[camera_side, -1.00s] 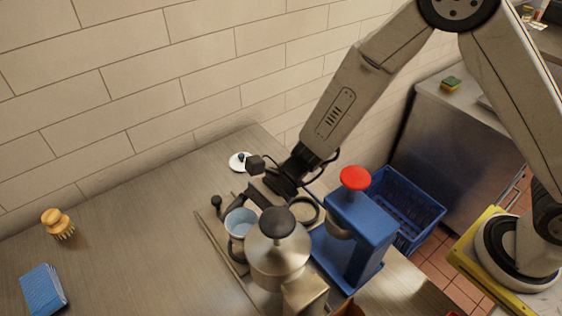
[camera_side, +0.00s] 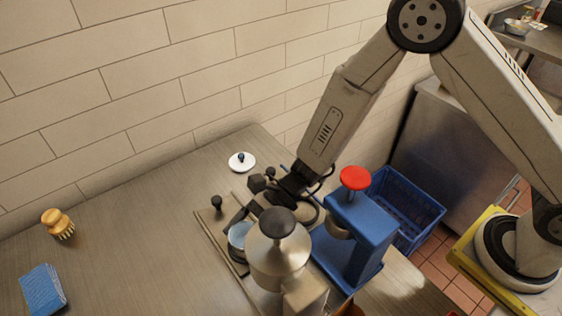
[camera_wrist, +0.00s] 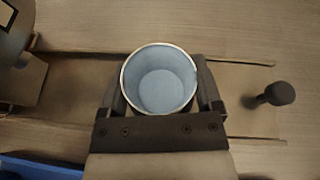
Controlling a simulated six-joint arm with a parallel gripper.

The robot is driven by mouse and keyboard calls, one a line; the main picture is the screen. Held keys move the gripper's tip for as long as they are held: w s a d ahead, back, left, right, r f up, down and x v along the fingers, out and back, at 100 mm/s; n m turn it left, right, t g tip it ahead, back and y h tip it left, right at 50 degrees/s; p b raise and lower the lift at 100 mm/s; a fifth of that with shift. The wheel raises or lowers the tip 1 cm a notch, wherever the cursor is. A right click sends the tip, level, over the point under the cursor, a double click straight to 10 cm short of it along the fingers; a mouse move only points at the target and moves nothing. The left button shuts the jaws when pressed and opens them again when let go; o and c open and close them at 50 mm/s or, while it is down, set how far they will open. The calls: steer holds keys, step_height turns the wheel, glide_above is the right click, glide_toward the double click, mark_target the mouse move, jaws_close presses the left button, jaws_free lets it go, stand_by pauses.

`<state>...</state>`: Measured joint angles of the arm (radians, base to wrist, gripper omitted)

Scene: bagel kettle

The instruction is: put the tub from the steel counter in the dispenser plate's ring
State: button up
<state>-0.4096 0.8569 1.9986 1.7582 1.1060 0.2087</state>
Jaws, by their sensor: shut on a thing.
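The tub (camera_side: 238,236) is a light blue, round, open-topped cup. In the wrist view, the tub (camera_wrist: 160,84) stands upright between my fingers and I see into it; it looks empty. My gripper (camera_side: 242,228) is shut on the tub, with one finger on each side. The dispenser plate (camera_side: 207,232) is a flat tray with side rails and a black knob (camera_side: 216,202) at one end. A dark ring (camera_side: 237,257) shows at the tub's lower end. The steel dispenser hides part of both, so I cannot tell whether the tub is seated in it.
The steel dispenser (camera_side: 277,252) with a black top stands right beside the tub. A blue press (camera_side: 359,238) with a red knob is right of it, and a blue crate (camera_side: 420,209) beyond. A white lid (camera_side: 242,163) lies behind.

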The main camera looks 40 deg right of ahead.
steer(key=shift+f, duration=0.15)
steer(key=o, duration=1)
steer(key=shift+c, duration=0.2)
steer(key=v, duration=1.2)
steer(key=shift+r, duration=0.25)
